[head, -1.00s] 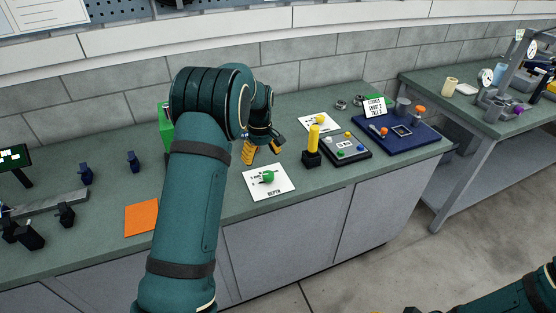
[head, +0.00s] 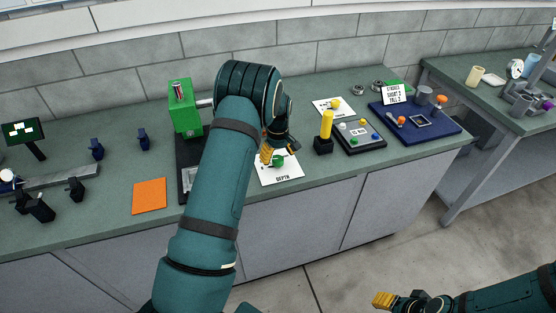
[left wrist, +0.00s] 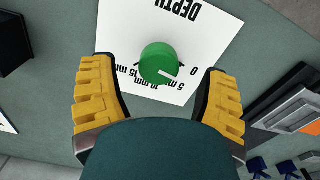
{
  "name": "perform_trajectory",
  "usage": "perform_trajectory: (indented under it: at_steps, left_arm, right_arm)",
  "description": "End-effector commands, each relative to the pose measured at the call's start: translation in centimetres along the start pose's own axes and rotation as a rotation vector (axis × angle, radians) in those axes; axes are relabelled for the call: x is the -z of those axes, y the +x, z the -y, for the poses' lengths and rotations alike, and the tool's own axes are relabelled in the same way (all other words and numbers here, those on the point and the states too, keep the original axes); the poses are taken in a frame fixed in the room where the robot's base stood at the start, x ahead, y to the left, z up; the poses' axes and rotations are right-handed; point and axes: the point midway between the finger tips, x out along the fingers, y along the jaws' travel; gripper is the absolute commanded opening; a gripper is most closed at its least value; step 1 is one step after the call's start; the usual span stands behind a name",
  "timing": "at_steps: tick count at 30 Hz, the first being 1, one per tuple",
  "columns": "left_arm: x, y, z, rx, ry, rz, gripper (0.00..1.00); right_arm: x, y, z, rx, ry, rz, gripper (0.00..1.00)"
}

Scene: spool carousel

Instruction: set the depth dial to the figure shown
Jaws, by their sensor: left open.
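The depth dial (head: 278,161) is a small green knob on a white card (head: 265,181) marked DEPTH. In the left wrist view, the dial (left wrist: 158,62) has a pale pointer line aimed toward the lower right of the picture, between the 0 and 5 mm marks. My left gripper (head: 279,151) is open over the card, its yellow fingers on either side of the dial and apart from it. My right gripper (head: 384,300) is low at the right, away from the bench; its opening is unclear.
A green machine (head: 186,108) stands left of my left arm. A black block with a yellow post (head: 326,130), a button box (head: 359,137), another card with a yellow knob (head: 334,104) and a blue tray (head: 440,130) lie to the right. An orange sheet (head: 149,196) lies left.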

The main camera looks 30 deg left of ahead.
Motion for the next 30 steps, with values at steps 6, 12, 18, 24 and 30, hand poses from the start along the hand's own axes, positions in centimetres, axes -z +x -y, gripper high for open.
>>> perform_trajectory:
  at_steps: [6, 12, 18, 24, 30]
  left_arm:
    - [0.0, 2.1, 0.0, 0.0, 0.001, -0.001, 0.75]
    - [0.0, 2.4, 0.0, 0.0, 0.001, -0.001, 0.75]
    - [0.0, 2.4, 0.0, 0.0, 0.001, -0.001, 0.62]
    - [0.0, 2.4, 0.0, 0.0, 0.001, 0.0, 0.06]
    - [0.0, 2.4, 0.0, 0.0, 0.012, 0.0, 0.05]
  right_arm:
    - [0.0, 0.0, 0.0, 0.0, 0.0, 0.0, 0.47]
    - [0.0, 0.0, 0.0, 0.0, 0.0, 0.0, 0.47]
    - [0.0, 0.0, 0.0, 0.0, 0.0, 0.0, 0.47]
    - [0.0, 0.0, 0.0, 0.0, 0.0, 0.0, 0.47]
    - [0.0, 0.1, 0.0, 0.0, 0.0, 0.0, 0.47]
